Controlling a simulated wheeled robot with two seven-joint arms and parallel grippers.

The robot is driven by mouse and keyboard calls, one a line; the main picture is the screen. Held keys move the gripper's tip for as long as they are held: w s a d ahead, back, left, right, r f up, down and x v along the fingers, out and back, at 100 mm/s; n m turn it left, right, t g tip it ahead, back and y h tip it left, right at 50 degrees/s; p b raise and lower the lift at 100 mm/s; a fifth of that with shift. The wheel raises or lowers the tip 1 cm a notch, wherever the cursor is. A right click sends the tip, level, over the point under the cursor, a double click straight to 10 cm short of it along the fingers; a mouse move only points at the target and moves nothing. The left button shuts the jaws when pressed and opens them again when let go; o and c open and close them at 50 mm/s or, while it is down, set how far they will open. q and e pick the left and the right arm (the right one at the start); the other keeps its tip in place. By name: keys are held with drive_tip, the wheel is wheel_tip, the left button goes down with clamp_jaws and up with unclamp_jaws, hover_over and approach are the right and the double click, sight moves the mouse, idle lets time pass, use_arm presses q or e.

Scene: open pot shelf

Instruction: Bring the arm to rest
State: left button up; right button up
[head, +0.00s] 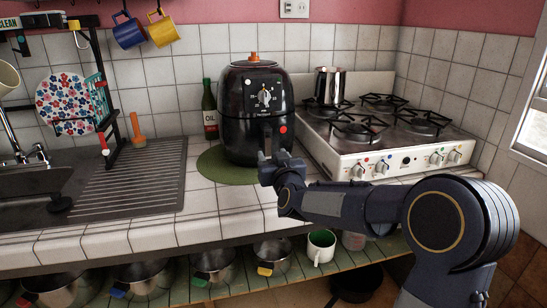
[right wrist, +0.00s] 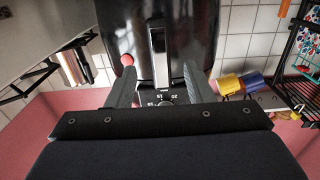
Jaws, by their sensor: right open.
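My right arm comes in from the right in the head view and reaches across the counter's front. Its gripper (head: 273,157) is in front of the lower part of a black air fryer (head: 242,100). In the right wrist view, the two fingers of my right gripper (right wrist: 158,72) are spread apart with nothing held between them. The air fryer (right wrist: 133,25) shows upside down beyond the fingers, with its handle (right wrist: 158,38) in line with the gap. I cannot tell the exact distance to the handle. My left gripper is not in view.
A white gas stove (head: 400,160) with a steel pot (head: 329,86) is at the right. A sink and dish rack are at the left. Several pots and a green-lined mug (head: 320,246) stand on the open shelf below the counter.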

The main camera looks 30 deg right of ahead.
drive_tip(key=s+a+f+g+y, duration=0.3)
drive_tip(key=s+a+f+g, duration=0.15)
drive_tip(key=s, duration=0.75)
drive_tip(key=s+a+f+n+g+y, duration=0.1)
drive_tip(key=s+a+f+g+y, duration=0.25)
drive_tip(key=s, duration=0.95)
drive_tip(key=s+a+f+g+y, duration=0.25)
drive_tip(key=s+a+f, duration=0.3)
drive_tip(key=s, duration=0.65)
wheel_tip(320, 180, up, 12)
drive_tip(key=s+g+p, duration=0.1)
drive_tip(key=p, duration=1.2)
drive_tip(key=shift+h, duration=0.4)
drive_tip(key=shift+f, duration=0.1)
